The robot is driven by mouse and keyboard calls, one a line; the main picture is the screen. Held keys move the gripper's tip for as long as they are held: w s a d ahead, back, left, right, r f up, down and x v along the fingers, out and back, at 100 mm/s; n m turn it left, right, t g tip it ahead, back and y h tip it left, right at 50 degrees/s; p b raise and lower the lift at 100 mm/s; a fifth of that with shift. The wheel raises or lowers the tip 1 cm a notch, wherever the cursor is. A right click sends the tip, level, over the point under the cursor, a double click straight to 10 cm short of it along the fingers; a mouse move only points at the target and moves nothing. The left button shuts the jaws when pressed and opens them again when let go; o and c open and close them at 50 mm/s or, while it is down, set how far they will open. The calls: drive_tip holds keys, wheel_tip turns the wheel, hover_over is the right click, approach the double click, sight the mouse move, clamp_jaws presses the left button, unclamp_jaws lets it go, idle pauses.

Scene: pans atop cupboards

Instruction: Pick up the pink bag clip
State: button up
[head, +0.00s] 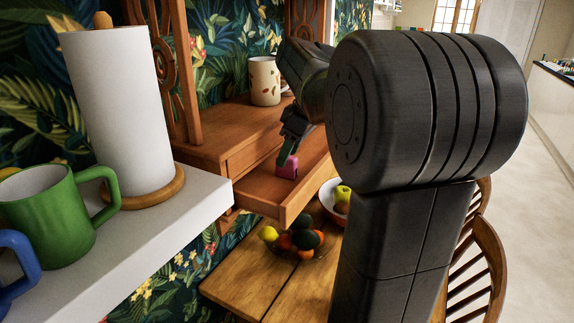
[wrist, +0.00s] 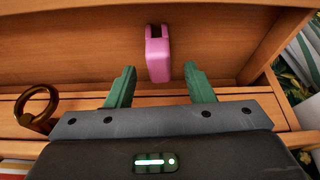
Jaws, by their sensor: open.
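The pink bag clip (wrist: 158,60) is in an open wooden drawer, near the middle of the wrist view. In the head view the pink clip (head: 288,167) shows on the drawer floor, partly hidden by my gripper. My gripper (wrist: 160,82) is open, with its two green fingers apart. The clip lies ahead of the fingertips, roughly centred on the gap between them. No contact between fingers and clip is visible. In the head view my gripper (head: 287,149) reaches down into the drawer.
The open drawer's front (head: 297,200) stands beside the gripper. A mug (head: 264,81) stands on the cabinet. A green mug (head: 48,215) and paper roll (head: 118,110) occupy the white shelf.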

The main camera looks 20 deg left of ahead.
sight(287, 166)
drive_tip(key=x, duration=0.4)
drive_tip(key=c, duration=1)
drive_tip(key=shift+d, duration=0.1)
drive_tip(key=shift+c, duration=0.2)
